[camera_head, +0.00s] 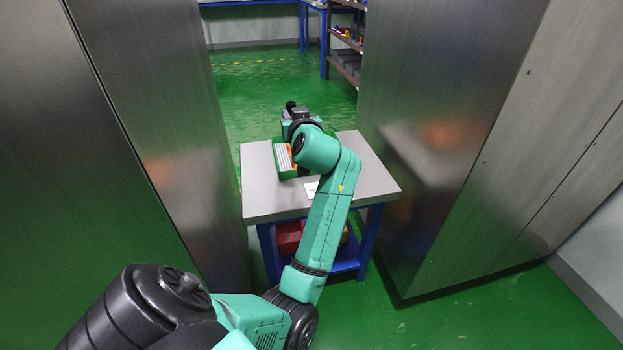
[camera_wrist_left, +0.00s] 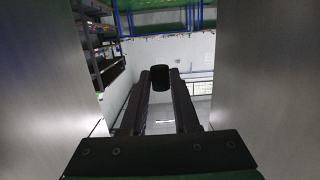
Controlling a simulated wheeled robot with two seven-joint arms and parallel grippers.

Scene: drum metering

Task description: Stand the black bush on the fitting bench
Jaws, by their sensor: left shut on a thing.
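The black bush (camera_wrist_left: 160,78) is a short dark cylinder between the fingertips of my left gripper (camera_wrist_left: 160,82) in the left wrist view. The gripper is shut on it. In the head view my left gripper (camera_head: 292,107) is above or past the far edge of a grey-topped bench (camera_head: 370,175) with blue legs. The wrist and forearm cover part of that bench. The bush cannot be made out clearly in the head view. No label shows whether this bench or a blue one further back is the fitting bench. My right gripper is not in view.
A green tray (camera_head: 277,152) with white and orange contents stands on the near bench, beside my wrist. A white card (camera_head: 311,189) lies there too. Tall metal cabinets (camera_head: 440,120) flank the bench closely. Behind are open green floor, a shelf rack (camera_head: 345,40) and a blue bench (camera_head: 313,8).

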